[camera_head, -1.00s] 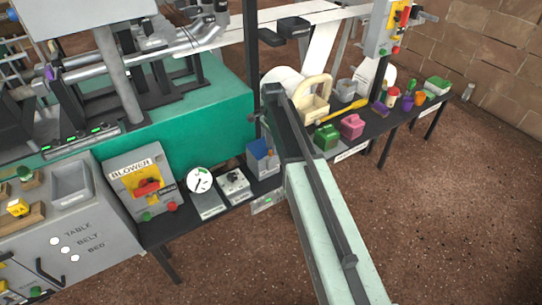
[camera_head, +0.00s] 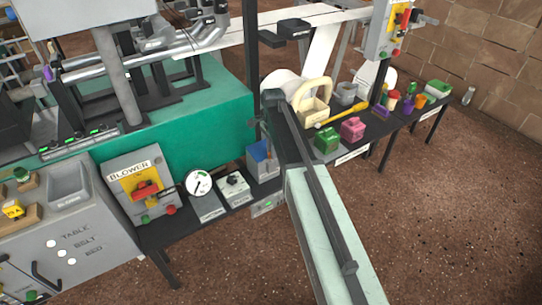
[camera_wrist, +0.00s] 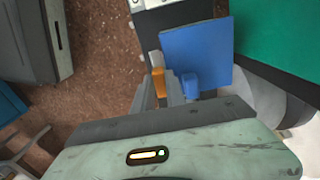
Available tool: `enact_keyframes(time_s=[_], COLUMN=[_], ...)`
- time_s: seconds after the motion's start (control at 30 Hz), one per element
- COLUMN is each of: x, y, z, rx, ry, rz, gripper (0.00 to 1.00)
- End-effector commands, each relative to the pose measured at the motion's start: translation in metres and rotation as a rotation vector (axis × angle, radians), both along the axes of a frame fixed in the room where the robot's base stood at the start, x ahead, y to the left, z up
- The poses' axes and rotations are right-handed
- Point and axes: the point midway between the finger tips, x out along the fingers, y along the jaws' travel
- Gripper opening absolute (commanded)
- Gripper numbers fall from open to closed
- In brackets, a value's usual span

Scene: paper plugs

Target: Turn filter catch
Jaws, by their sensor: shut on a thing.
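The filter box (camera_head: 259,163), grey with a blue face, stands on the dark bench just left of my arm in the head view. Its blue panel (camera_wrist: 196,55) fills the upper middle of the wrist view. A small orange piece (camera_wrist: 158,82), which looks like the catch, stands at the panel's left edge. My gripper (camera_wrist: 160,92) is shut on it, with a grey finger on either side. A blue knob (camera_wrist: 190,86) is just right of the fingers. The catch's lower part is hidden by my gripper. In the head view my arm hides the grip.
Left of the filter box are a small switch box (camera_head: 233,187), a round gauge (camera_head: 199,183) and the blower panel (camera_head: 138,185). Right of my arm are a green block (camera_head: 327,140) and a pink block (camera_head: 352,130). The brown floor at right is clear.

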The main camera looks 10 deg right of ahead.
Motion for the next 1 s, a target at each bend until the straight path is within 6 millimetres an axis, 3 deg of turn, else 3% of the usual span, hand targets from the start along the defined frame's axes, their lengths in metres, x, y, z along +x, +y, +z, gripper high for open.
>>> enact_keyframes(time_s=[0.7,0.83,1.0], x=[0.0024,0.0026,0.0028], y=[-0.0001,-0.001,-0.0023], z=[0.0003,0.0003,0.0002], rx=[0.004,0.003,0.002], ry=[-0.005,-0.006,-0.008], rz=[-1.383,-1.534,-1.558], gripper=[0.0,0.0,0.0])
